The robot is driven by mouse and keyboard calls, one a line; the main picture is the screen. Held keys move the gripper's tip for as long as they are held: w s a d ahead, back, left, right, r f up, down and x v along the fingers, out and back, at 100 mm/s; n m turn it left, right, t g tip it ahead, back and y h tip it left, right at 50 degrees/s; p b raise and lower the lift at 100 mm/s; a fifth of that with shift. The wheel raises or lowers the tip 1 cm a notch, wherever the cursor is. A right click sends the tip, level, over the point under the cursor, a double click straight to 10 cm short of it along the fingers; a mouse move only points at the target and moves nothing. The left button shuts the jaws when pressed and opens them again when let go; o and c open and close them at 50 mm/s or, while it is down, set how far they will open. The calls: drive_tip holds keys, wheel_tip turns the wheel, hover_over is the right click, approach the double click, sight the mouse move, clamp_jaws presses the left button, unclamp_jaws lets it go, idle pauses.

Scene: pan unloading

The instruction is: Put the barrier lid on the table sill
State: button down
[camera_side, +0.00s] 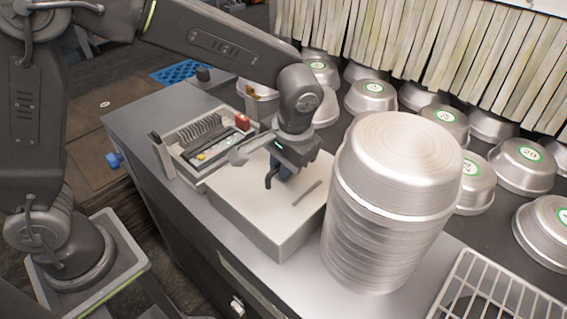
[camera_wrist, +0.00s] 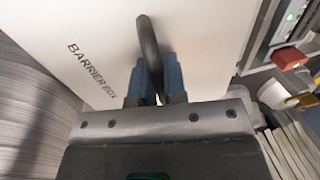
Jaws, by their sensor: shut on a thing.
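The white barrier lid (camera_side: 262,218) tops a pale box on the grey table, left of the tall pan stack. It has a dark curved handle (camera_side: 272,172). In the wrist view the lid (camera_wrist: 70,20) is marked "BARRIER BOX" and its handle (camera_wrist: 149,38) runs between my blue fingers. My gripper (camera_side: 280,175) is shut on the handle, also in the wrist view (camera_wrist: 153,82). I cannot tell whether the lid is raised off the box. The bare table sill (camera_side: 190,208) runs along the table's front edge.
A tall stack of metal pans (camera_side: 390,210) stands close to the box's right side. A tray of small parts (camera_side: 205,140) with a red item lies to its left. Several pans with green labels stand behind, before hanging pale strips (camera_side: 440,45). A wire rack (camera_side: 490,295) is front right.

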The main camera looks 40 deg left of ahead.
sight(292, 182)
drive_tip(key=shift+f, duration=0.1)
drive_tip(key=c, duration=1.2)
unclamp_jaws()
drive_tip(key=shift+o, duration=0.2)
wheel_tip(292, 182, up, 12)
drive_tip(key=d, duration=0.2)
drive_tip(key=s+a+r+t+h, duration=0.2)
drive_tip(key=s+a+r, duration=0.1)
drive_tip(key=s+a, duration=0.45)
drive_tip(key=s+a+f+t, duration=0.3)
drive_tip(key=s+a+f, duration=0.1)
drive_tip(key=s+a, duration=0.3)
drive_tip(key=shift+s+t, duration=0.3)
drive_tip(key=shift+s, duration=0.65)
drive_tip(key=shift+f, duration=0.1)
